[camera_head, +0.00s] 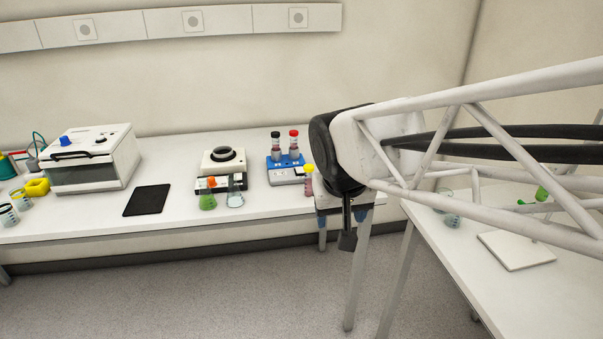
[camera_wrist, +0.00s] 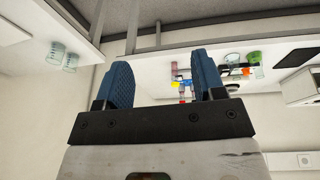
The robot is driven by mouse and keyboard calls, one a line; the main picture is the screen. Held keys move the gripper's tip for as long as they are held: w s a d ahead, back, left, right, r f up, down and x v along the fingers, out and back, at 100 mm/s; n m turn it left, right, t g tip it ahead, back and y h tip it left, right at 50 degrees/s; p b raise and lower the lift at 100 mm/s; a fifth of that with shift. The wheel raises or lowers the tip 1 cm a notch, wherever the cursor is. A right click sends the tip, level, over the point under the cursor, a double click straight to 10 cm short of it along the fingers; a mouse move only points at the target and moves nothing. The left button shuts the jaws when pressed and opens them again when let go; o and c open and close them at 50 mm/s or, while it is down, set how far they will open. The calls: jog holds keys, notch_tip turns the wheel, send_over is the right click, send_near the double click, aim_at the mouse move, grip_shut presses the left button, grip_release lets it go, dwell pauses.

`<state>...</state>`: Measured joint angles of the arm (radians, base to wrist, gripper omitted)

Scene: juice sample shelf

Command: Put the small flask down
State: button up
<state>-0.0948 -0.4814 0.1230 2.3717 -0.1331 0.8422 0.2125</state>
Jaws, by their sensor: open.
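Two small flasks stand upright side by side on the long white bench in the head view. I cannot tell which one is the task's small flask. Both stand in front of a white device with a round black top. My gripper (camera_wrist: 161,60) is open and empty in the wrist view, its blue fingers spread wide. In the head view it hangs right of the flasks, well apart from them, partly hidden by my arm.
A blue-topped device (camera_head: 288,168) holds two capped tubes, beside a yellow-capped bottle (camera_head: 309,182). A black pad (camera_head: 148,200) lies left of the flasks, near a white machine (camera_head: 92,160). The right-hand table has glassware and a white plate (camera_head: 516,250). The bench front is mostly clear.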

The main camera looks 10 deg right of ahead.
jog(key=s+d+f, duration=0.1)
jog(key=s, duration=0.4)
jog(key=s+d+f, duration=0.1)
jog(key=s, duration=0.5)
jog(key=shift+d+f+g+y, duration=0.25)
jog(key=shift+f+g+y, duration=0.05)
jog(key=shift+g, duration=0.1)
